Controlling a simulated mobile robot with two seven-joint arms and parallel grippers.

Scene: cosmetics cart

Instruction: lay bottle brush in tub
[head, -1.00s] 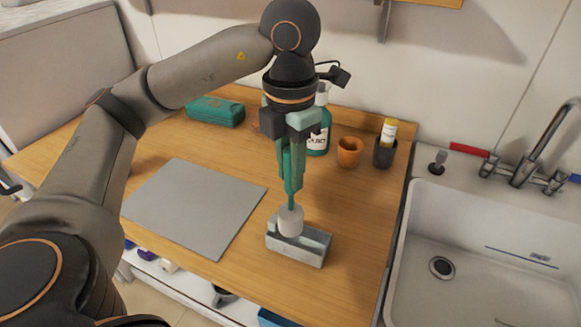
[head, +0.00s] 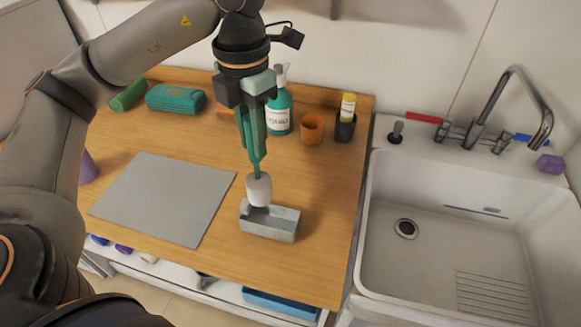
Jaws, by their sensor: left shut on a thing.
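My left gripper (head: 254,140) is shut on the green handle of the bottle brush (head: 259,188), which hangs upright with its white head down. The head is over the left part of the small grey tub (head: 270,232) on the wooden counter. Its lower end overlaps the tub's back rim in the picture; I cannot tell whether it touches. The tub is open at the top. My right gripper is not in view.
A grey mat (head: 165,198) lies left of the tub. Behind stand a teal soap bottle (head: 279,110), an orange cup (head: 312,128), a dark cup (head: 345,130) with a yellow-capped tube and a teal case (head: 176,98). The sink (head: 450,235) is at right.

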